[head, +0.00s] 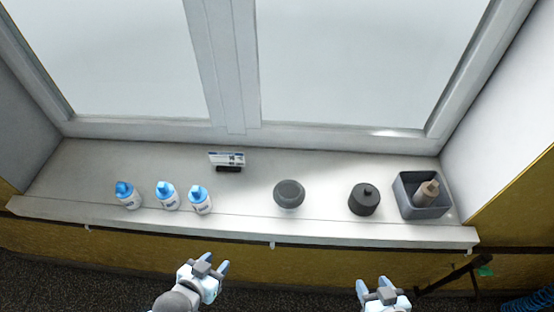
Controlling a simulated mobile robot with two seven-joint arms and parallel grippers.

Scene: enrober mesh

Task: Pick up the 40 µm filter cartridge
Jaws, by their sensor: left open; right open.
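Three small white cartridges with blue tops stand in a row on the left part of the window sill: a left one (127,196), a middle one (167,196) and a right one (201,200). Each has dark marking on its body, too small to read, so I cannot tell which is the 40 µm one. My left gripper (215,263) is open and empty, in front of the sill and below the right cartridge in the picture. My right gripper (373,285) is open and empty, in front of the sill, below the black pot. Neither gripper touches anything.
The sill (245,205) also holds a small sign (228,160) on a dark base, a grey round container (289,193), a black lidded pot (364,199) and a grey bin (422,209) with a brown bottle (427,191) inside. The window frame closes off the back.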

